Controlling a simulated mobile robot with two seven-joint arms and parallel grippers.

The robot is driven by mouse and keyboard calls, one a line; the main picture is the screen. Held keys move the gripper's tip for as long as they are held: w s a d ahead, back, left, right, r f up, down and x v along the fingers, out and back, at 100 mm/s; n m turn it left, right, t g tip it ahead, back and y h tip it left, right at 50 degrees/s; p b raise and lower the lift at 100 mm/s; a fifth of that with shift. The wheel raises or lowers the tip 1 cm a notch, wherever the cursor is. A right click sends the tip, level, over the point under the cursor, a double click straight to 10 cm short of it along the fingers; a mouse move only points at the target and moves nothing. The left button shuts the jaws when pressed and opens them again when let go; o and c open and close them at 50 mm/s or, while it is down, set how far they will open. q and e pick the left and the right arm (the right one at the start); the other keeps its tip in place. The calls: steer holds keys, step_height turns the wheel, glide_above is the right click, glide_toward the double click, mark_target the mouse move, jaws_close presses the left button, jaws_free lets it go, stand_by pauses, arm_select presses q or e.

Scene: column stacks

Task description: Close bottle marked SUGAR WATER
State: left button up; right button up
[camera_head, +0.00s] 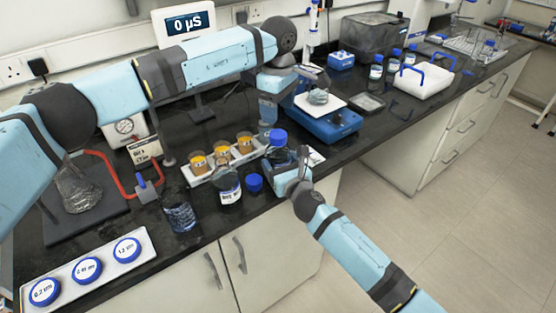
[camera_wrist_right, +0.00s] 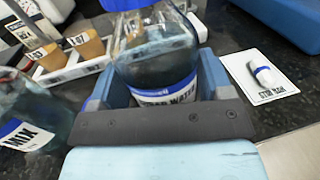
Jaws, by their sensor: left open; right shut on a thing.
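The bottle marked SUGAR WATER (camera_wrist_right: 160,60) is upright in my right gripper (camera_head: 290,170). Its label, partly covered by the gripper, reads "...AR WATER" in the right wrist view. In the head view the bottle (camera_head: 279,156) has a blue cap (camera_head: 278,137) on top; I cannot tell whether it is screwed tight. My left gripper (camera_head: 270,118) is open and points down just above that cap, apparently empty. Another blue cap (camera_head: 254,183) lies on the bench, left of the held bottle.
An uncapped bottle with a white label (camera_head: 229,187), reading "MIX" in the wrist view (camera_wrist_right: 25,115), stands close on the left. A rack of amber jars (camera_head: 222,160) is behind it. A dark bottle (camera_head: 180,213) stands farther left. A blue balance (camera_head: 328,122) is at the right.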

steer(key=c, duration=0.3)
arm_select(q)
steer(key=n, duration=0.9)
steer(key=shift+n, duration=0.4)
steer(key=n, duration=1)
steer(key=shift+n, duration=0.3)
steer(key=n, duration=1)
steer(key=shift+n, duration=0.3)
steer(key=n, duration=0.9)
